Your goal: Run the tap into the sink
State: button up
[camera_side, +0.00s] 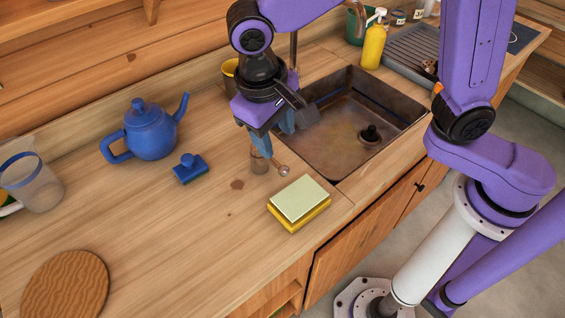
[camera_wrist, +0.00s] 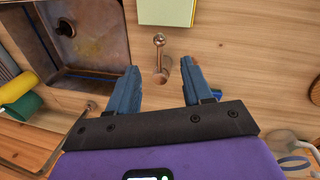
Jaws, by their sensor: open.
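A short copper post (camera_side: 258,161) with a thin ball-ended lever (camera_side: 283,171) stands on the counter left of the sink. My gripper (camera_side: 275,146) is open and points down over it. In the wrist view the lever (camera_wrist: 159,42) and post lie between and just beyond the fingertips (camera_wrist: 160,82); I cannot tell whether they touch. A brown rod (camera_side: 293,50), possibly the spout, is partly hidden by my arm.
A yellow sponge with a pale green top (camera_side: 300,200) lies close in front of the lever. A small blue knobbed block (camera_side: 190,168) and a blue teapot (camera_side: 148,132) stand to the left. A yellow bottle (camera_side: 373,46) and drainboard (camera_side: 412,50) are behind.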

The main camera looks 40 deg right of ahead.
aim_at(283, 168)
jog(key=f, duration=0.3)
jog(key=d+f, duration=0.1)
jog(key=f, duration=0.3)
jog(key=d+f, duration=0.1)
jog(key=f, duration=0.2)
jog(key=shift+w+f, duration=0.15)
jog(key=shift+w, duration=0.05)
grip_shut()
